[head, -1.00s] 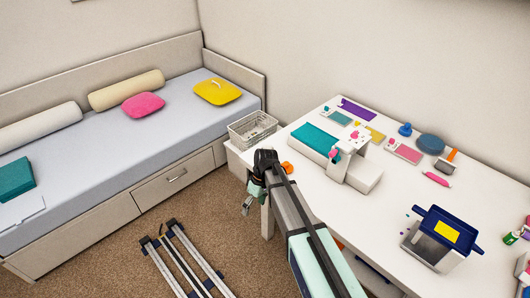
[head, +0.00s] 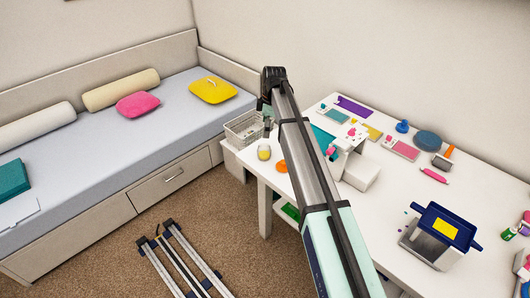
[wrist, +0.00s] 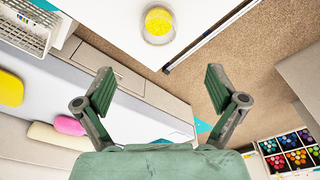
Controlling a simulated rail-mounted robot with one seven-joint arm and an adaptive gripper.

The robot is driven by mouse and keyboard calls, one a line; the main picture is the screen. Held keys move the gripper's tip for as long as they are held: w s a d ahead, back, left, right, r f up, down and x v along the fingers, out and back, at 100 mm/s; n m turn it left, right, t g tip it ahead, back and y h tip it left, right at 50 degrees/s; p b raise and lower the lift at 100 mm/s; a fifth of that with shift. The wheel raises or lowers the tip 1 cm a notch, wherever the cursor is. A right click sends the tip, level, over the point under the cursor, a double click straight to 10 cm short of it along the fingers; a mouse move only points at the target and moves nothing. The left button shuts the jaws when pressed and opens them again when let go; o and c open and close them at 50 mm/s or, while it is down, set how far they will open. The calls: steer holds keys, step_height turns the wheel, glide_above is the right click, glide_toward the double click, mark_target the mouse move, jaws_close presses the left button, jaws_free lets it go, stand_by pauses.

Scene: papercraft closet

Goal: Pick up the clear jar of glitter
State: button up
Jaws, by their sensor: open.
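The clear jar of glitter (head: 264,153), with yellow contents, stands on the left end of the white table in the head view. In the wrist view the jar (wrist: 158,24) is at the top, beyond and between my fingertips, near the table edge. My gripper (wrist: 160,82) is open with nothing between its fingers. In the head view my gripper (head: 266,112) is small and partly hidden by my arm, above the far left end of the table. It is apart from the jar.
An orange round item (head: 282,166) lies just right of the jar. A white basket (head: 243,128) stands behind it to the left. A white craft machine (head: 350,160) is farther right, beside my arm. The bed (head: 150,125) is at left.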

mark_target(264, 152)
steer(key=f, duration=0.2)
steer(key=f+p, duration=0.1)
steer(key=f, duration=0.2)
steer(key=a+f+p, duration=0.1)
steer(key=f, duration=0.2)
steer(key=shift+w+a+f+p, duration=0.1)
steer(key=shift+f+p, duration=1.1)
steer(key=shift+f, duration=1.4)
steer(key=c, duration=1.2)
